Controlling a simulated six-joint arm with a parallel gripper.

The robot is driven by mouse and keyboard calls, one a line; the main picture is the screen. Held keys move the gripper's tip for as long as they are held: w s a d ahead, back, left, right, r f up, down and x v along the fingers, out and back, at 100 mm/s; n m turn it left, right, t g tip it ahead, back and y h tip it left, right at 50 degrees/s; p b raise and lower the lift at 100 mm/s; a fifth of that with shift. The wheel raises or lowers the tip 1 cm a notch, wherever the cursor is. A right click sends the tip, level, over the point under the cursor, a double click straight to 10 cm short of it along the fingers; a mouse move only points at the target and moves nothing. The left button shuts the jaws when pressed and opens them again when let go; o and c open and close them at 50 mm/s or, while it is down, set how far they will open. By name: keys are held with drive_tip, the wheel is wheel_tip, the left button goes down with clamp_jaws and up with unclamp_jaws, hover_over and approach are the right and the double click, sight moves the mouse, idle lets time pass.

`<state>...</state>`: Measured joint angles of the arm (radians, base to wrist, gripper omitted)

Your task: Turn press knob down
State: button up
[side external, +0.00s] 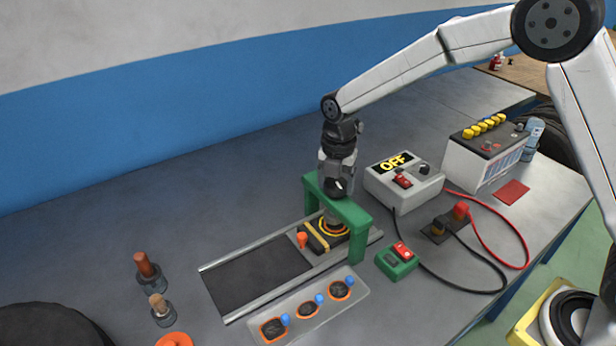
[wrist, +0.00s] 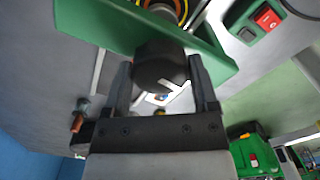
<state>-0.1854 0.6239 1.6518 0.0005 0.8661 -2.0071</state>
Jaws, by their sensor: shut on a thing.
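The press is a green frame (side external: 357,247) standing over a metal rail track. Its dark round knob (wrist: 161,68) sits on top of the green crossbar, which also shows in the wrist view (wrist: 110,22). My gripper (side external: 337,186) points down over the crossbar and is shut on the knob, with one finger on each side in the wrist view (wrist: 156,85). A white pointer mark shows on the knob. Below the crossbar is a block with a yellow and black ring (side external: 331,229). The knob is partly hidden by my fingers in the side view.
A white box reading OFF (side external: 404,186) and a battery (side external: 484,155) stand to the right. A green box with a red switch (side external: 397,262) sits near the press's right leg. A plate with several round sockets (side external: 312,306) lies in front. Cables cross the right side.

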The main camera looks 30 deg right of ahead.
drive_tip(key=m, duration=1)
drive_tip(key=shift+m, duration=0.4)
drive_tip(key=m, duration=0.3)
drive_tip(key=shift+m, duration=0.3)
drive_tip(key=m, duration=0.3)
drive_tip(key=shift+m, duration=0.3)
drive_tip(key=m, duration=0.3)
drive_tip(key=shift+m, duration=0.3)
drive_tip(key=m, duration=1.1)
drive_tip(key=shift+m, duration=0.4)
drive_tip(key=m, duration=0.4)
drive_tip(key=shift+m, duration=0.3)
drive_tip(key=m, duration=0.4)
drive_tip(key=shift+m, duration=2.1)
drive_tip(key=o, duration=1.1)
